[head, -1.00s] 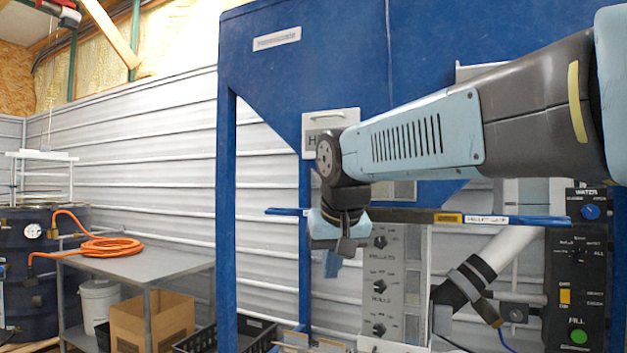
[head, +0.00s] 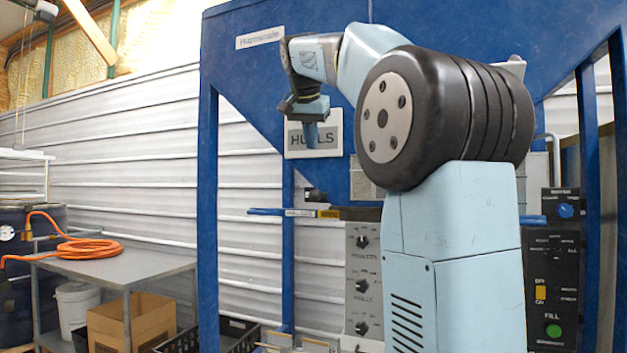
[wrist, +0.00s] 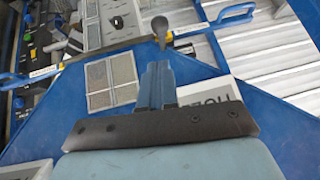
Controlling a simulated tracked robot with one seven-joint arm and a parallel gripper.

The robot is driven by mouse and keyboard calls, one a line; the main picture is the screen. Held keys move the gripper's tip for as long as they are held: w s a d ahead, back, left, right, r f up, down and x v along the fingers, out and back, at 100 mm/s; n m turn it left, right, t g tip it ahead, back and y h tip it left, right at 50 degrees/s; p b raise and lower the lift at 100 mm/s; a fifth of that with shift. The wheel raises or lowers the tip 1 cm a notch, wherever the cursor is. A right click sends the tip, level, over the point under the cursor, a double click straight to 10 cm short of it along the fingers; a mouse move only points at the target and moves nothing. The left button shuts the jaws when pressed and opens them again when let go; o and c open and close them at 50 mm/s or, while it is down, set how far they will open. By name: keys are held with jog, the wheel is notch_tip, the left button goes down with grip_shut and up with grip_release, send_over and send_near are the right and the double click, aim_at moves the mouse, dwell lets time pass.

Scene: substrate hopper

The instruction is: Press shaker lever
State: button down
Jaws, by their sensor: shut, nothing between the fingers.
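My gripper (head: 311,140) hangs with its blue fingers pointing down in front of the white HULLS sign on the blue hopper. Its fingers (wrist: 155,74) are closed together and empty. A dark, rounded knob (wrist: 160,24) lies beyond the fingertips in the wrist view, apart from them. A small dark part (head: 315,195) shows below the sign in the head view. I cannot tell whether either is the shaker lever; no readable label names it. A bar with a blue handle (head: 266,212) and yellow tag runs below the gripper, partly hidden by my arm.
The blue hopper (head: 225,80) fills the middle. A grey knob panel (head: 362,320) and a black control panel (head: 552,260) with a green FILL button stand below. A grey table (head: 110,268) with an orange hose is at left. My arm hides much of the centre right.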

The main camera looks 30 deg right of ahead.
jog(key=shift+w+d+r+m, duration=0.55)
jog(key=shift+w+r, duration=0.2)
jog(key=shift+r, duration=0.2)
jog(key=shift+d, duration=0.1)
send_over(315, 194)
jog(key=f, duration=0.8)
jog(key=shift+d, duration=0.35)
jog(key=shift+a+f, duration=0.2)
jog(key=shift+f, duration=0.85)
jog(key=shift+a+f, duration=0.2)
jog(key=shift+f, duration=0.7)
jog(key=shift+a, duration=0.1)
